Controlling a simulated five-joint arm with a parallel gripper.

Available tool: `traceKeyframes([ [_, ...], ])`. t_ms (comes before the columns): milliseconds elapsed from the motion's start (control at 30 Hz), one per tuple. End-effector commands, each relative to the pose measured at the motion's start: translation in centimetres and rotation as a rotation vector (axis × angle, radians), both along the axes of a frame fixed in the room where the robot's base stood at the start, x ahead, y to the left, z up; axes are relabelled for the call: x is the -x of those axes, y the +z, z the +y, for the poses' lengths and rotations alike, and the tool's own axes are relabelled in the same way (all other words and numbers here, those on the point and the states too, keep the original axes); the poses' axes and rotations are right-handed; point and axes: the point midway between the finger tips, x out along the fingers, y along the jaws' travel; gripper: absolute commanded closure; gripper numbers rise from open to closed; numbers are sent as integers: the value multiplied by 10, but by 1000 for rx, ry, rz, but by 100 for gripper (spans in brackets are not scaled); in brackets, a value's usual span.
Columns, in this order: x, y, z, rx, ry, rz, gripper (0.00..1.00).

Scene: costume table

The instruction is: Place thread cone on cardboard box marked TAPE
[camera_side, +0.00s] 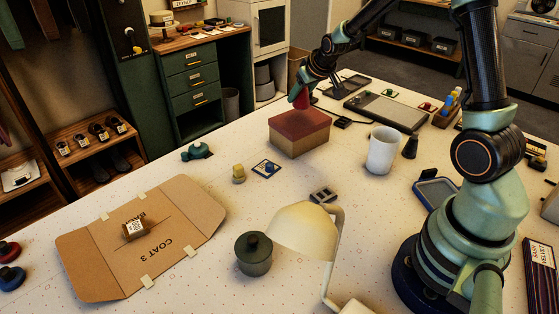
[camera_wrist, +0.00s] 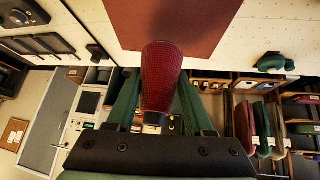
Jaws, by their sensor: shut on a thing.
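My gripper (camera_side: 302,88) is shut on a dark red thread cone (camera_side: 301,99), at the far edge of a box. In the wrist view the cone (camera_wrist: 162,75) sits between the two green fingers of my gripper (camera_wrist: 158,95), its far end overlapping the box top's edge. The cardboard box (camera_side: 299,145) has tan sides and a flat reddish top; it stands on the white table. Its top (camera_wrist: 180,22) fills the upper middle of the wrist view. I cannot read a TAPE mark on it, nor tell whether the cone touches it.
A white mug (camera_side: 383,151) and a dark cone (camera_side: 411,147) stand right of the box. A dark flat device (camera_side: 375,108) lies behind them. A flat cardboard folder marked COAT 3 (camera_side: 188,216), a lamp (camera_side: 303,232) and a dark canister (camera_side: 253,257) are nearer. Table left of the box is mostly clear.

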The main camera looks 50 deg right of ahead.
Motion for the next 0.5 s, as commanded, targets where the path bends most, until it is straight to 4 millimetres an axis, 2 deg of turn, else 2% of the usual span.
traceKeyframes([
  [100,1,-21,0,-2,0,6,100],
  [200,1,-32,0,-2,0,5,100],
  [500,0,-34,0,0,0,1,100],
])
